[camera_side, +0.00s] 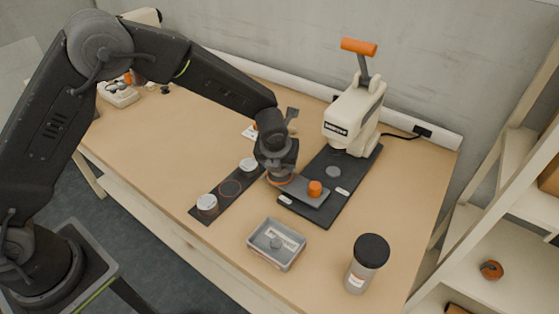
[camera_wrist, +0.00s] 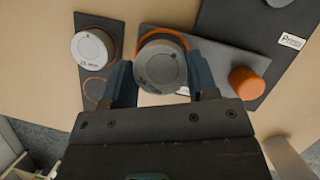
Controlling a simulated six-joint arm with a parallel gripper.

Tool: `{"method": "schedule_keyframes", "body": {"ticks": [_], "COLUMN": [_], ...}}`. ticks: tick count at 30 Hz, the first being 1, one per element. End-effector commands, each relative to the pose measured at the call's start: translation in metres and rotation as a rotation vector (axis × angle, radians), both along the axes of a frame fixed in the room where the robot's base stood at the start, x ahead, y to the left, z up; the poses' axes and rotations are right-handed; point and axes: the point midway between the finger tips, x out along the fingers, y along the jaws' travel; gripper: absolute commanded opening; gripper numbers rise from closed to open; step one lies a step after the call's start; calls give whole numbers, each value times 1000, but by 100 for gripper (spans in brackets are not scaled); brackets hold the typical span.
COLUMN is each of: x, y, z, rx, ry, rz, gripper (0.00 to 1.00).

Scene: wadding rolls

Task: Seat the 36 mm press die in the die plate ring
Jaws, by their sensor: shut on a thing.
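My gripper (camera_wrist: 163,82) is shut on a grey round die (camera_wrist: 160,66), with one dark finger on each side of it. In the side view my gripper (camera_side: 277,172) points down at the left end of the die plate (camera_side: 308,196). An orange knob (camera_side: 315,188) stands on the plate's other end.
A dark strip (camera_side: 220,202) left of the plate carries two pale dies (camera_side: 249,164) (camera_side: 207,204), with an empty orange circle between them. A hand press (camera_side: 354,118) stands on a dark base behind. A grey tray (camera_side: 276,256) and a black-lidded jar (camera_side: 366,264) are in front.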

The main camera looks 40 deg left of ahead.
Motion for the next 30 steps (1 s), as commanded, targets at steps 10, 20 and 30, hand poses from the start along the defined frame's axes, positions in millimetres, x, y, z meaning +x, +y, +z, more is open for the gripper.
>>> {"method": "schedule_keyframes", "body": {"ticks": [10, 20, 30], "x": [0, 0, 0], "y": [0, 0, 0], "z": [1, -3, -9], "rx": [0, 0, -1], "ry": [-2, -1, -3], "rz": [0, 0, 0], "gripper": [19, 19, 19]}}
